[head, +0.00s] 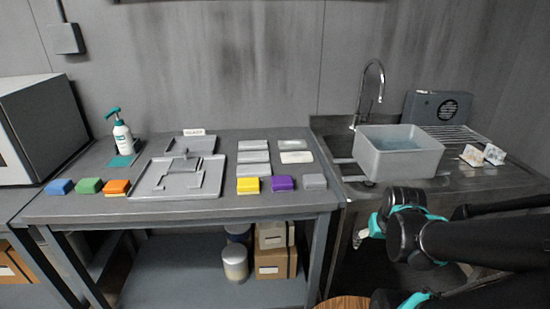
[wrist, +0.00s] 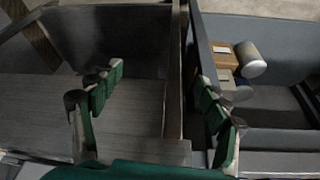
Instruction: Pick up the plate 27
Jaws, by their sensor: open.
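I cannot make out the number 27 on anything. Several flat pale plates lie on the grey table, among them one in the left column (head: 253,157) and a whiter one to its right (head: 296,157). Two small upright pale plates, a left one (head: 472,155) and a right one (head: 494,154), stand on the sink's drainboard with blurred marks. My gripper (head: 372,229) is low in front of the sink unit, right of the table and apart from all plates. In the wrist view my gripper (wrist: 160,98) has its green-padded fingers spread with nothing between them.
A grey basin (head: 397,160) sits on the sink, with a tap (head: 371,90) behind it. Coloured blocks, such as the yellow one (head: 248,185), line the table's front. A pump bottle (head: 122,136) and a slotted grey fixture (head: 175,178) stand left. Boxes (head: 272,262) fill part of the lower shelf.

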